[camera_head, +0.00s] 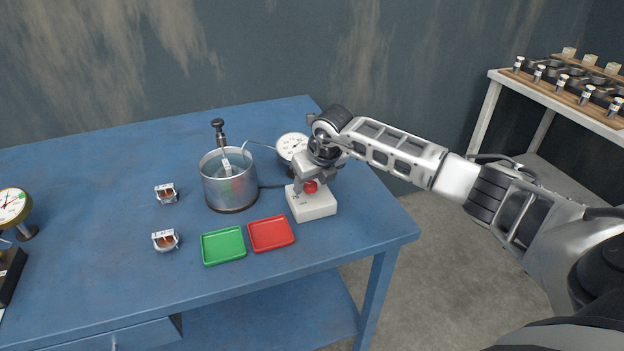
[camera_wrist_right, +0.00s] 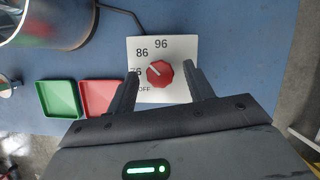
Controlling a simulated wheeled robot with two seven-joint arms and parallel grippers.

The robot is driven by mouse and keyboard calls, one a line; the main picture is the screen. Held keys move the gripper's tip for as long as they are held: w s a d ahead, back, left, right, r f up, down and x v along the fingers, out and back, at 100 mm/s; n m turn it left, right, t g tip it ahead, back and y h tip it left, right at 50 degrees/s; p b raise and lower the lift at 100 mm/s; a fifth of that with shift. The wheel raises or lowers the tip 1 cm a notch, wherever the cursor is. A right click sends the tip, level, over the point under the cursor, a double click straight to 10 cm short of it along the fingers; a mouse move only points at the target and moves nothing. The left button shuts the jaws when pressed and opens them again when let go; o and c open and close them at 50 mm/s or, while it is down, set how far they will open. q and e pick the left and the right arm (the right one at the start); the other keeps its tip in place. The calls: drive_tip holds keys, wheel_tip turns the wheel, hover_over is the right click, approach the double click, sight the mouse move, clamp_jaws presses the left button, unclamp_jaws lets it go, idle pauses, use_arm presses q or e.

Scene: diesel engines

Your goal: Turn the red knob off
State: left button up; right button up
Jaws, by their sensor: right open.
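The red knob (camera_head: 310,187) sits on a white control box (camera_head: 312,207) on the blue table. In the right wrist view the knob (camera_wrist_right: 159,74) shows on the box's top face (camera_wrist_right: 177,46), which is marked OFF, a partly hidden number, 86 and 96. The white line on the knob points to the upper left, towards the numbers. My right gripper (camera_wrist_right: 160,85) is open, with its fingers on either side of the knob and a gap at each side. In the head view this gripper (camera_head: 310,180) is right above the box. My left gripper is not in view.
A metal pot (camera_head: 230,182) with a thermometer-like device stands left of the box. A white dial gauge (camera_head: 292,146) is behind it. A green tray (camera_head: 223,245) and a red tray (camera_head: 271,234) lie in front. Two small parts (camera_head: 166,193) (camera_head: 165,240) lie left.

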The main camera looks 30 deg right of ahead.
drive_tip(key=c, duration=1)
